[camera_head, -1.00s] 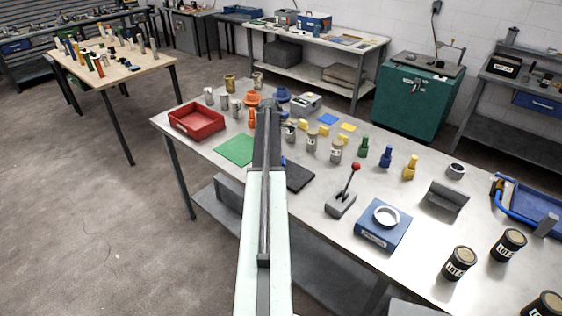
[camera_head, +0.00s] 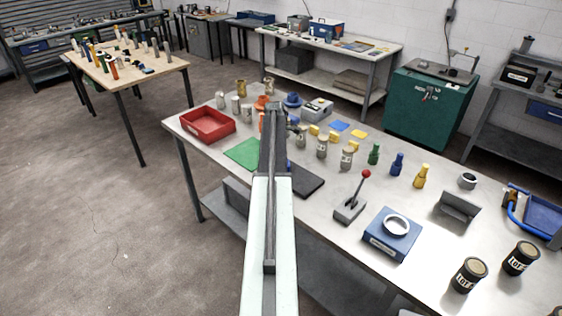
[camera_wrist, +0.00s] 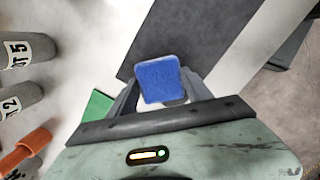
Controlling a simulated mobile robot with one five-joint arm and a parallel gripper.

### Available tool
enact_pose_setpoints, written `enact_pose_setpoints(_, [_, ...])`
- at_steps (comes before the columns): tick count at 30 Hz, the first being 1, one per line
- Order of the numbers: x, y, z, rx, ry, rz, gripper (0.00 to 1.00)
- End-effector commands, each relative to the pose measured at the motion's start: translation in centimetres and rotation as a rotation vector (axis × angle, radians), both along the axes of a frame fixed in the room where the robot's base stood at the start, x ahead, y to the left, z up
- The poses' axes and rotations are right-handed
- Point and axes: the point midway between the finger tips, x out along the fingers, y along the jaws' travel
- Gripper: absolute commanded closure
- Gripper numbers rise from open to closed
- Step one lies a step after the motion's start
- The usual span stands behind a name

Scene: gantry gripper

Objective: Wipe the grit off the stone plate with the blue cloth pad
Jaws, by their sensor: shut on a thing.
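The blue cloth pad (camera_wrist: 160,80) shows in the wrist view between the two fingers of my gripper (camera_wrist: 160,88), which is shut on it. The dark grey stone plate (camera_wrist: 195,38) lies beyond the pad in that view, and the pad overlaps its near edge in the picture. I cannot tell whether the pad touches the plate. In the head view the plate (camera_head: 308,183) lies on the table just right of my arm, which hides part of it. My gripper is hidden there behind the arm. I cannot make out any grit on the plate.
A green mat (camera_head: 242,154) and a red tray (camera_head: 207,126) lie left of my arm. A red-knobbed lever (camera_head: 351,206) and a blue box with a white ring (camera_head: 390,240) stand to the right. Several cans, bottles and cups stand behind the plate on the table.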

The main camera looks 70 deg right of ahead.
Motion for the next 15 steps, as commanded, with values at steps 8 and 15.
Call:
enact_pose_setpoints(8, [-2.8, 1.0, -0.3, 0.002, 0.003, -0.003, 0.74])
enact_pose_setpoints(15, [-3.3, 1.1, -0.3, 0.004, 0.005, -0.004, 0.74])
